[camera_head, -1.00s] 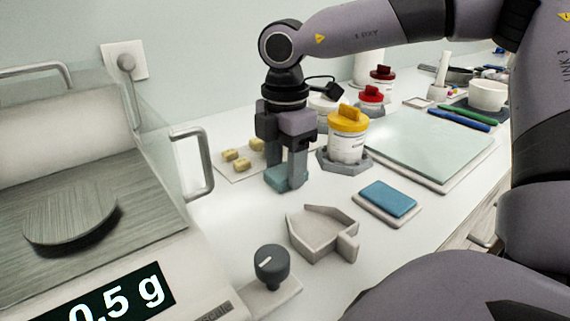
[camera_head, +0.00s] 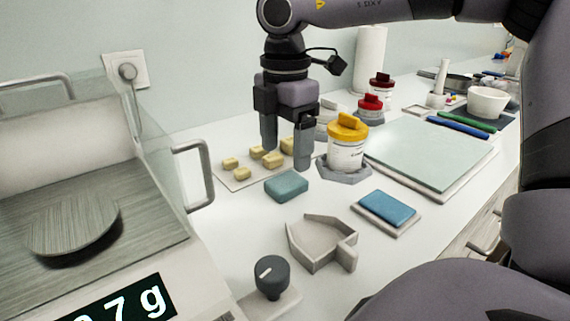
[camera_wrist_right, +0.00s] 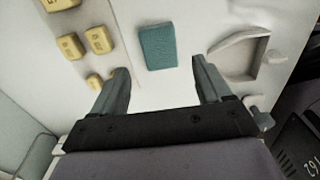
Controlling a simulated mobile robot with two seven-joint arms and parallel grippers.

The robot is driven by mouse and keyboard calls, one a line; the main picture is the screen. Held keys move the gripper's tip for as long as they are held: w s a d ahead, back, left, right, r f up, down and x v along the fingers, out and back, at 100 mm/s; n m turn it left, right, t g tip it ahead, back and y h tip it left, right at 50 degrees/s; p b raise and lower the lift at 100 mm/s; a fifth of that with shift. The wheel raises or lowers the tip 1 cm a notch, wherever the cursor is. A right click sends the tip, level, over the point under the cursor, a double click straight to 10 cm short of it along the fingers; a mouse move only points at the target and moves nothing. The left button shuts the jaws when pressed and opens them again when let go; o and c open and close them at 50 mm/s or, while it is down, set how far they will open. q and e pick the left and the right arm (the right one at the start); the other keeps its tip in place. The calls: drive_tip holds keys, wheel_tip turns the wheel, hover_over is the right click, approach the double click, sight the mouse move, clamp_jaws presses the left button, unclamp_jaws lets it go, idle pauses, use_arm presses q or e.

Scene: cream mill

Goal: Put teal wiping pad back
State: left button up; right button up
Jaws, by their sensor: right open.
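The teal wiping pad (camera_head: 286,186) lies flat on the white counter, between the yellow blocks and the grey open holder. My right gripper (camera_head: 287,158) is open and empty above the counter, behind the pad in the head view. In the right wrist view the pad (camera_wrist_right: 157,47) lies beyond the gap between the open fingers (camera_wrist_right: 163,80), apart from both. A blue pad (camera_head: 388,207) rests on a pale tray (camera_head: 376,222) to the right. My left gripper is not in view.
Yellow blocks (camera_head: 273,159) lie on a thin sheet behind the pad. A yellow-lidded jar (camera_head: 346,150) stands close right of the gripper. The grey holder (camera_head: 322,243) and knob (camera_head: 271,277) are in front; the scale (camera_head: 90,215) is left.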

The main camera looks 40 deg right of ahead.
sight(285, 180)
wheel_tip(285, 180, up, 6)
drive_tip(key=shift+r+p, duration=0.2)
drive_tip(key=shift+p, duration=0.15)
idle(0.4)
